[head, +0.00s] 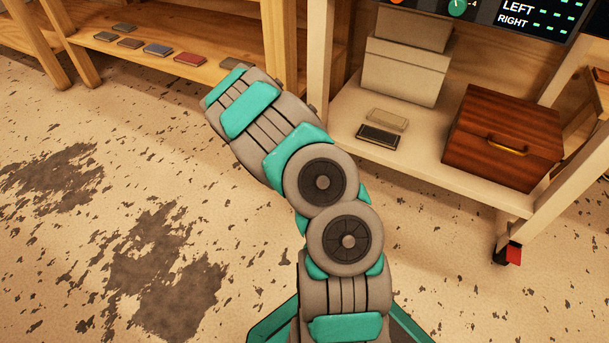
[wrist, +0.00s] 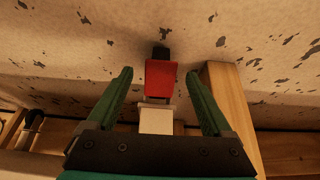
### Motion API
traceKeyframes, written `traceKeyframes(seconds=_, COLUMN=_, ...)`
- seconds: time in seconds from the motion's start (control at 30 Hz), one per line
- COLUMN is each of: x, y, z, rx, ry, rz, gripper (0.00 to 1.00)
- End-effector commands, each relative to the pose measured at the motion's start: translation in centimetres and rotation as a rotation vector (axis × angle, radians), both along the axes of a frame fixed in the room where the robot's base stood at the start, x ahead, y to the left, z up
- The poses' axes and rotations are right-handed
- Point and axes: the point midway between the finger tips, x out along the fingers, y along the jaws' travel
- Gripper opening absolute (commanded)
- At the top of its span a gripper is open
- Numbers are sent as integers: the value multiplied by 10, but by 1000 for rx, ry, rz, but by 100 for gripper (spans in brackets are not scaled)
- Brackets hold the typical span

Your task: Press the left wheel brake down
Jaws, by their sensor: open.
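A red wheel brake (wrist: 161,76) shows in the wrist view, at the end of a pale cart leg (wrist: 156,121), with a dark wheel (wrist: 161,52) partly visible beyond it. I take it for the left brake, since the right brake (head: 514,252) in the head view has no gripper near it. My gripper (wrist: 158,78) is open, with one green finger on each side of the red brake and nothing held. Gaps show between the fingers and the brake; its height and any contact are unclear. In the head view my arm hides the left brake and my gripper.
A wooden post (wrist: 232,110) stands close to the right finger in the wrist view. The cart shelf (head: 349,140) holds a brown wooden box (head: 505,135) and pale boxes (head: 405,70). A wooden bench (head: 215,45) is at the back left. The floor at left is clear.

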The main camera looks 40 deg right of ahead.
Motion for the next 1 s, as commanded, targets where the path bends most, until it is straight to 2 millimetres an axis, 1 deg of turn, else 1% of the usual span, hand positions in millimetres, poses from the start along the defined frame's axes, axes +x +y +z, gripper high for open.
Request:
traceKeyframes(seconds=0.03, x=0, y=4, z=10, rx=-1, ry=-3, rz=1, gripper=85)
traceKeyframes(seconds=0.1, x=-1, y=10, z=21, rx=-1, ry=-5, rz=2, gripper=85)
traceKeyframes(seconds=0.3, x=-8, y=22, z=44, rx=0, ry=-1, rz=2, gripper=85)
traceKeyframes(seconds=0.4, x=-10, y=27, z=53, rx=1, ry=-2, rz=1, gripper=85)
traceKeyframes(seconds=0.53, x=-11, y=29, z=57, rx=2, ry=-1, rz=1, gripper=85)
traceKeyframes(seconds=1.0, x=-11, y=30, z=57, rx=1, ry=-2, rz=1, gripper=85)
